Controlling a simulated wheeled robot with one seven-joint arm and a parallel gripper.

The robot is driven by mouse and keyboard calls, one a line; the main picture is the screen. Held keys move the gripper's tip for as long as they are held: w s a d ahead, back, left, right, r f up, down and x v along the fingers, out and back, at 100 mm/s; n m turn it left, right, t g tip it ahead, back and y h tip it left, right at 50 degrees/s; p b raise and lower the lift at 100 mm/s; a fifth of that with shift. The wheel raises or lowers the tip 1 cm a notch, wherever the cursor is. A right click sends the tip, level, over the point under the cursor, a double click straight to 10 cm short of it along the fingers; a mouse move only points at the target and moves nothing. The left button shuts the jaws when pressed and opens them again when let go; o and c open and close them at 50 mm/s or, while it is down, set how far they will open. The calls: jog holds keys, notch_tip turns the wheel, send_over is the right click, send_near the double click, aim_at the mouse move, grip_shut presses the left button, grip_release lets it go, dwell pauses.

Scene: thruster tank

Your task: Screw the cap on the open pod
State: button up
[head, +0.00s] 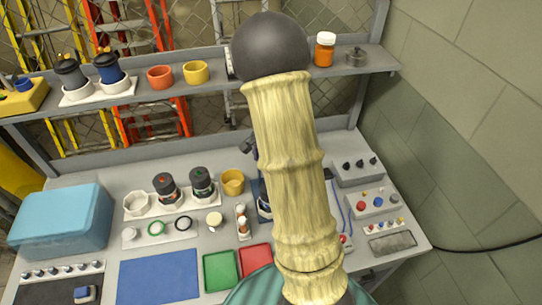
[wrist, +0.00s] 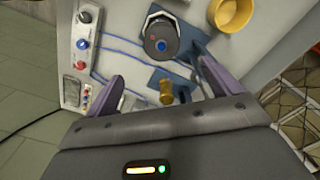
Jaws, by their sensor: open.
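In the wrist view my gripper (wrist: 160,70) is open and empty, its two purple-grey fingers spread above the bench. Beyond the fingertips, a dark round pod (wrist: 161,40) with a blue centre stands in a white-rimmed holder on a blue fixture. A small brass-coloured knob (wrist: 166,92) shows between the fingers. In the head view two dark pods, one with a red mark (head: 165,186) and one with a green mark (head: 202,181), stand on the bench. A small cream disc (head: 215,219) lies in front of them. I cannot tell which piece is the cap.
A yellow cup (head: 232,182) stands left of my arm. Control boxes (head: 377,203) are on the right. A blue mat (head: 159,276), green tray (head: 220,270) and pale blue case (head: 62,222) fill the front left. A shelf (head: 225,82) crosses the back.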

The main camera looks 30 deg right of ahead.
jog(key=shift+r, duration=1.7)
jog(key=s+a+r+n+t+b, duration=0.1)
jog(key=s+a+n+t+b, duration=0.1)
jog(key=s+a+n, duration=1)
jog(key=shift+a+n+t+b, duration=0.35)
jog(key=shift+a+n, duration=0.25)
jog(key=shift+a, duration=0.2)
jog(key=shift+r, duration=0.1)
jog(key=shift+c, duration=0.2)
